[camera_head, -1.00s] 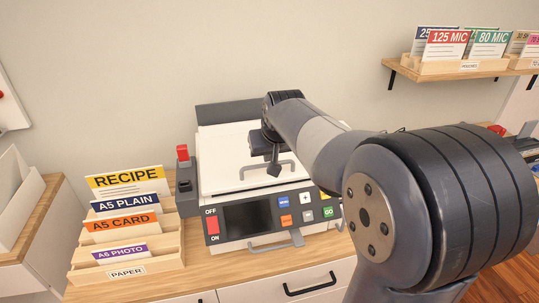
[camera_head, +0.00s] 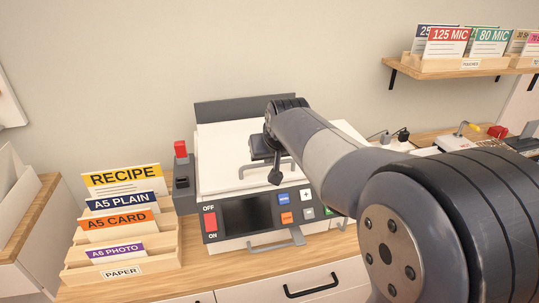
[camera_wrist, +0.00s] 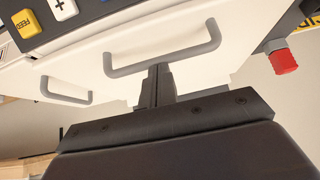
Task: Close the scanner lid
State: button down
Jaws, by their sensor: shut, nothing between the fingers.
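The scanner is a white machine with a dark front control panel (camera_head: 250,215). Its white lid (camera_head: 218,160) has a grey bar handle (camera_head: 246,174) near the front edge; I cannot tell whether the lid lies fully down. My gripper (camera_head: 275,178) is shut and empty, pointing down at the handle, and the arm hides the lid's right part. In the wrist view, my shut fingers (camera_wrist: 156,72) reach to the grey handle (camera_wrist: 165,57); contact is unclear. A second grey handle (camera_wrist: 66,94) shows at the left there.
A paper rack (camera_head: 165,262) with several labelled cards stands left of the scanner. A red-topped switch (camera_head: 181,150) is at the scanner's left side. A dark upright panel (camera_head: 235,112) is behind the lid. A wall shelf (camera_head: 440,70) with pouches hangs at upper right.

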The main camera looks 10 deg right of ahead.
jog(key=shift+s+f, duration=0.25)
jog(key=shift+f, duration=0.5)
jog(key=s+r+p, duration=0.3)
jog(key=s+r, duration=0.1)
jog(key=r, duration=0.9)
jog(key=shift+s+r, duration=0.15)
jog(key=shift+r, duration=0.25)
jog(key=shift+f, duration=0.1)
jog(key=x, duration=0.4)
jog(key=s+x, duration=0.1)
jog(key=x, duration=0.2)
jog(key=f+b+x, duration=0.1)
jog(key=x, duration=0.3)
jog(key=shift+d+f, duration=0.15)
jog(key=shift+f, duration=0.15)
jog(key=shift+s+f+b, duration=0.25)
jog(key=shift+f+b, duration=0.15)
jog(key=shift+f, duration=0.2)
jog(key=shift+s+r, duration=0.1)
jog(key=shift+r, duration=0.05)
